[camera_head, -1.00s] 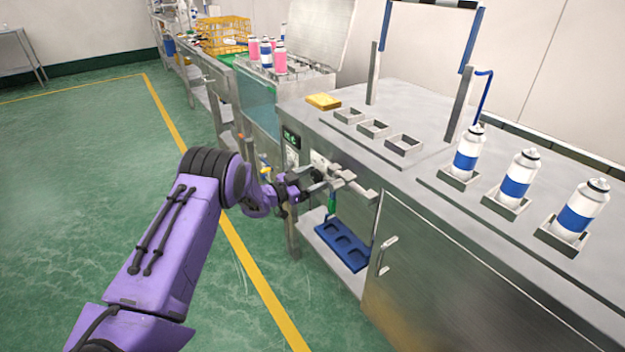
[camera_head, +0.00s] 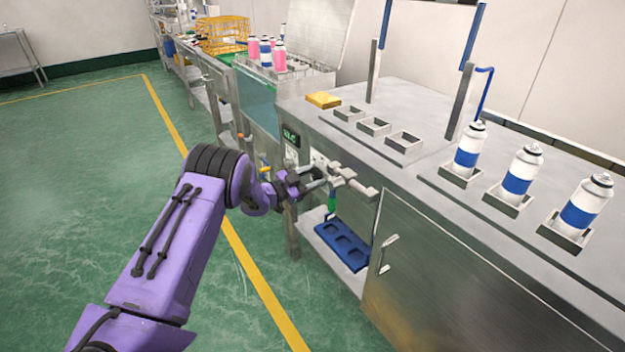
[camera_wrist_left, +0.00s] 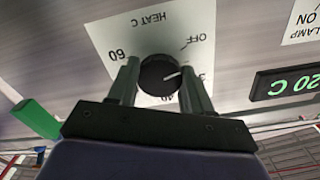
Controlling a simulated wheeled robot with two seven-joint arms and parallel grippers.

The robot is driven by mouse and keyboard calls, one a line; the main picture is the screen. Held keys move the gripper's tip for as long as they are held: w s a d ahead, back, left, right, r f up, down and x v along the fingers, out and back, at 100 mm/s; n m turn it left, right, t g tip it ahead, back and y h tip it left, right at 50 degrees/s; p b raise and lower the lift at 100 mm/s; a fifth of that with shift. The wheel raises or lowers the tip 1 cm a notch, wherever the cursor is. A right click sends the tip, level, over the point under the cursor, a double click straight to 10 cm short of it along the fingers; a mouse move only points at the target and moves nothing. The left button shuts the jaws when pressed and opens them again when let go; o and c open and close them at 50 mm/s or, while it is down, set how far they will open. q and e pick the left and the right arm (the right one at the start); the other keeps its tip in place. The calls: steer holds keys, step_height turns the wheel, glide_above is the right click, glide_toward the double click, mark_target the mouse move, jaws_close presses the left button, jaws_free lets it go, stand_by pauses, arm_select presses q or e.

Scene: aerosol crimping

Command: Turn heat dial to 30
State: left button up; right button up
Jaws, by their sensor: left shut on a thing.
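The heat dial (camera_wrist_left: 158,75) is a round black knob with a white pointer line, on a white plate (camera_wrist_left: 110,38) marked HEAT C. The plate appears upside down in the left wrist view. OFF and 60 are readable; other marks are partly hidden by my fingers. The pointer faces right, between OFF and the partly covered number beginning with 3. My left gripper (camera_wrist_left: 158,82) is shut on the dial, one finger on each side. In the head view my left gripper (camera_head: 315,181) is at the bench's front panel, and the dial is hard to make out. My right gripper is not in view.
A dark display (camera_wrist_left: 287,84) with green characters, seemingly 20 C, sits beside the dial. White fixture arms (camera_head: 350,180) project from the panel right of my gripper. A blue tray (camera_head: 342,245) lies on the shelf below. White-blue cans (camera_head: 518,175) stand on the bench top.

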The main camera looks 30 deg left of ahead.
arm_select(q)
steer(key=m+b, duration=0.2)
steer(key=m, duration=0.3)
steer(key=shift+f+m+b, duration=0.15)
steer(key=shift+m+b, duration=1.05)
steer(key=shift+m, duration=0.7)
steer(key=o, duration=1)
steer(key=shift+o, duration=0.2)
steer(key=shift+a, duration=0.1)
steer(key=v, duration=1)
steer(key=shift+s, duration=0.2)
